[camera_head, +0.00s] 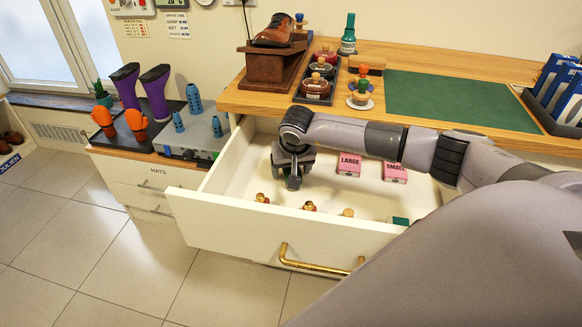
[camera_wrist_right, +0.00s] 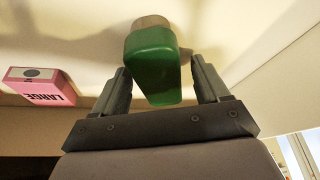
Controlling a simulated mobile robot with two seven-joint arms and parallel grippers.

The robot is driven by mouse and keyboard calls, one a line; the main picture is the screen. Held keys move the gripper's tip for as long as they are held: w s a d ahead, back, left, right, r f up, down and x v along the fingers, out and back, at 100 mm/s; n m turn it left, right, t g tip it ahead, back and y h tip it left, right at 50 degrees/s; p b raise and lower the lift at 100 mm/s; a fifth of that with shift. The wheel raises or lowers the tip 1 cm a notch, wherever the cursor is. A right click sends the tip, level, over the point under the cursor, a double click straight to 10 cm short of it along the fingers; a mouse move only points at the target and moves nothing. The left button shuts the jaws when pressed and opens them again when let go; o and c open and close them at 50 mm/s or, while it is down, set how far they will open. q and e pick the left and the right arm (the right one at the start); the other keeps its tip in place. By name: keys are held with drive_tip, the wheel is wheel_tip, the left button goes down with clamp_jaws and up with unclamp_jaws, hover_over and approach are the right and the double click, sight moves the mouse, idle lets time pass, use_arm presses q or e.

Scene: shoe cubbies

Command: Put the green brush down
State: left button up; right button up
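The green brush (camera_wrist_right: 153,68) is in the right wrist view, a green block with a tan end pointing away from my gripper. It is between the fingers of my right gripper (camera_wrist_right: 160,80), with narrow gaps beside it, so the fingers look open around it. I cannot tell whether its tan end rests on the drawer floor. In the head view my right gripper (camera_head: 293,178) points down inside the open drawer (camera_head: 235,215), near its left side, and hides the brush. My left gripper is not in view.
Pink boxes marked LARGE (camera_head: 349,164) and SMALL (camera_head: 395,172) lie in the drawer right of the gripper. Several small knobbed items, one a brush (camera_head: 309,206), line its front wall. The counter with a green mat (camera_head: 455,100) overhangs the drawer's back.

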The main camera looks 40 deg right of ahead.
drive_tip(key=shift+r, duration=0.2)
drive_tip(key=p+v, duration=0.1)
drive_tip(key=v, duration=1.1)
drive_tip(key=shift+f, duration=0.1)
